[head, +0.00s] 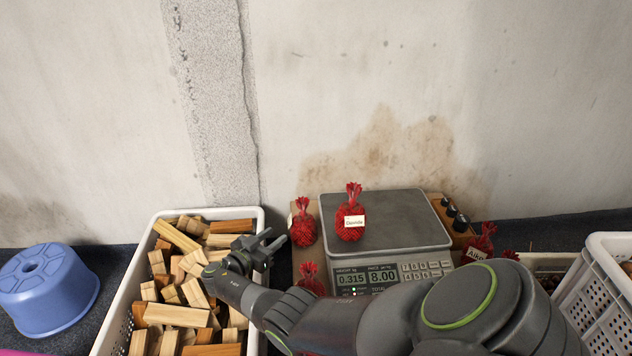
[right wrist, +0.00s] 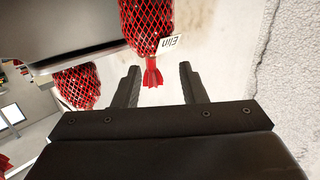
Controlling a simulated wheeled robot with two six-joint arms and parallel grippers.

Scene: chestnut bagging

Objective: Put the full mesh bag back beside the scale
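A full red mesh bag (head: 351,227) with a white label stands upright on the scale's grey pan (head: 400,205). The scale display (head: 352,279) reads 0.315 and 8.00. A second red mesh bag (head: 304,225) stands just left of the scale, and another (head: 311,279) is partly hidden by my arm. My right gripper (head: 277,241) is open and empty, left of the second bag. In the right wrist view its fingers (right wrist: 160,84) are spread, with the red tuft of a bag labelled "Elin" (right wrist: 138,28) showing just beyond and between them. My left gripper is not in view.
A white crate (head: 128,292) of wood blocks lies under my right gripper. More red bags (head: 485,239) stand right of the scale, near small black cylinders (head: 460,222). A white crate (head: 597,285) stands at far right, a blue stool (head: 46,288) at far left. The wall is close behind.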

